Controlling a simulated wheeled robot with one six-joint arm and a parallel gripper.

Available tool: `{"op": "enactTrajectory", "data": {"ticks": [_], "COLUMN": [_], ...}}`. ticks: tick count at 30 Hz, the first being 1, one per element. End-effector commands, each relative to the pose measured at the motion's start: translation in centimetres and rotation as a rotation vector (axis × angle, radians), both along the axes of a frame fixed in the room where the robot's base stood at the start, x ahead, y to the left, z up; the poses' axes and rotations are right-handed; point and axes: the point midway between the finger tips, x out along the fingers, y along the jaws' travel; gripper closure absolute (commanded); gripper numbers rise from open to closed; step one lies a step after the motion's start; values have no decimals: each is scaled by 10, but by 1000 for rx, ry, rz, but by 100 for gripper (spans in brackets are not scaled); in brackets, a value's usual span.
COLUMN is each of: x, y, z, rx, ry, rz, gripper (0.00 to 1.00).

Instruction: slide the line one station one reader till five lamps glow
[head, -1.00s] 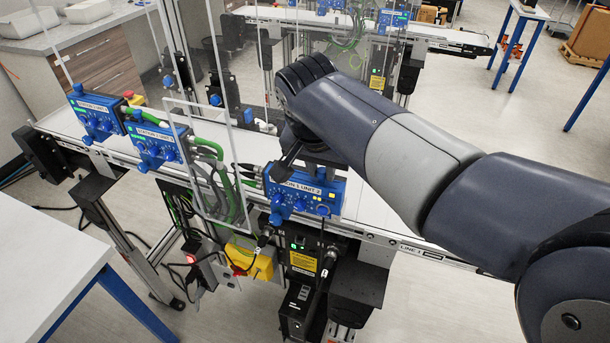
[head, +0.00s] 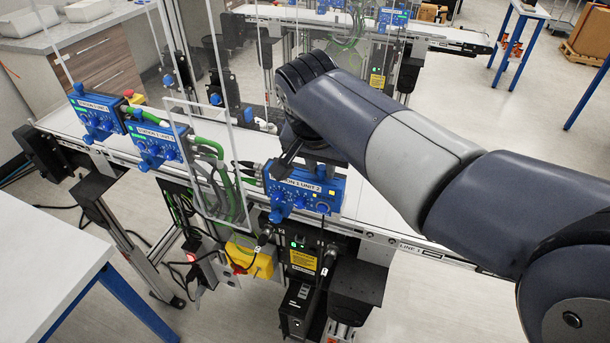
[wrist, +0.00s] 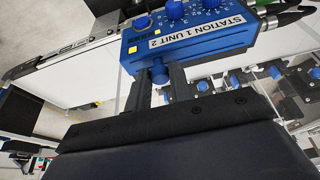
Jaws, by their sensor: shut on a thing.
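A blue reader box labelled STATION 1 UNIT 2 (head: 323,192) is mounted on the near side rail of the line 1 conveyor (head: 372,203). The same box fills the top of the wrist view (wrist: 205,38), with blue knobs and small yellow marks on it. How many lamps glow is too small to tell.
Two more blue boxes (head: 97,113) (head: 156,140) stand along the same rail to the left. A clear guard panel (head: 205,160) and green cables stand close beside the unit. A yellow box (head: 249,262) hangs below. A white table (head: 45,265) is at lower left.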

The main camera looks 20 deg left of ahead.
Motion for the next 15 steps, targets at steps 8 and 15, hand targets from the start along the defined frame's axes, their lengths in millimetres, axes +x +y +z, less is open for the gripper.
{"op": "enactTrajectory", "data": {"ticks": [8,15], "x": [1,0], "y": [0,0], "z": [-2,-3], "rx": [1,0], "ry": [-3,0], "rz": [0,0], "gripper": [100,100]}}
